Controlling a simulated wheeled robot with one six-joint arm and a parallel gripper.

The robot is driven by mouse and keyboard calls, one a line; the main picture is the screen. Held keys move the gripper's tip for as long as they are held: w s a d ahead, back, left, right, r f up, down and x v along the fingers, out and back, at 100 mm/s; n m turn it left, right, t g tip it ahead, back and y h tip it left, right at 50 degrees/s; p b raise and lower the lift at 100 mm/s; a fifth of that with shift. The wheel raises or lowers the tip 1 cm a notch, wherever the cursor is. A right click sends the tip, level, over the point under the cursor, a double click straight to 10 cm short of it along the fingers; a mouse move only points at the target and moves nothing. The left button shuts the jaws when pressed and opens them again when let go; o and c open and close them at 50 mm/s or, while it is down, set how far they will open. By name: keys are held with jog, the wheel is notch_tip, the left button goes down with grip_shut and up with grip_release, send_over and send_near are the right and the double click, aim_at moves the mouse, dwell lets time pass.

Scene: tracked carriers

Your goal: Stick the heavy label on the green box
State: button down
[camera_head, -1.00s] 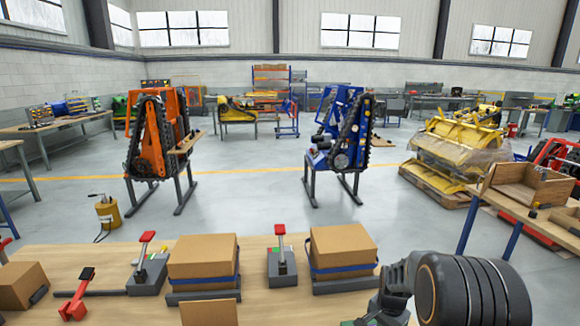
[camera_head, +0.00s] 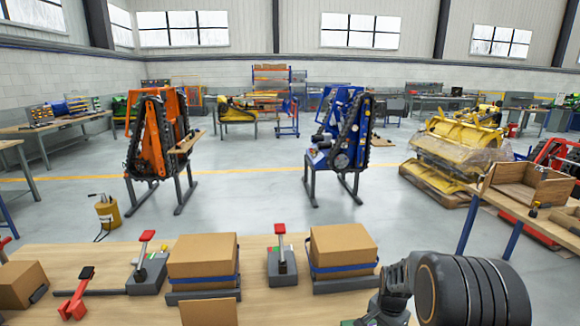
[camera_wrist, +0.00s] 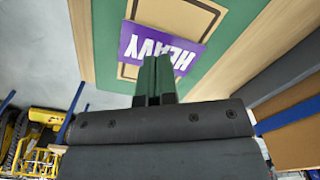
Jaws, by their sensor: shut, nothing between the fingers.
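A purple label (camera_wrist: 150,38) with white letters reading HEAVY shows upside down in the wrist view. It lies flat across a tan panel (camera_wrist: 180,12) edged by a green surface (camera_wrist: 108,45), which looks like the top of the green box. I cannot tell whether the label is fully stuck down. My gripper (camera_wrist: 156,62) is shut and empty, its dark green fingertips over the label's lower edge. Whether they touch it is unclear. In the head view the fingers and the label are hidden low behind my own arm.
The wooden bench (camera_head: 260,310) carries two strapped cardboard boxes (camera_head: 203,257) (camera_head: 343,247) and red-handled tools (camera_head: 150,265) (camera_head: 281,262). Another cardboard box (camera_head: 22,284) and a red tool (camera_head: 76,298) are at the left. Tracked carriers, orange (camera_head: 150,140) and blue (camera_head: 340,130), stand beyond the bench.

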jog(key=shift+f+b, duration=0.5)
jog(key=shift+f, duration=0.25)
dwell(0.8)
jog(key=shift+r, duration=0.1)
jog(key=shift+r+p, duration=2.5)
jog(key=shift+r, duration=0.95)
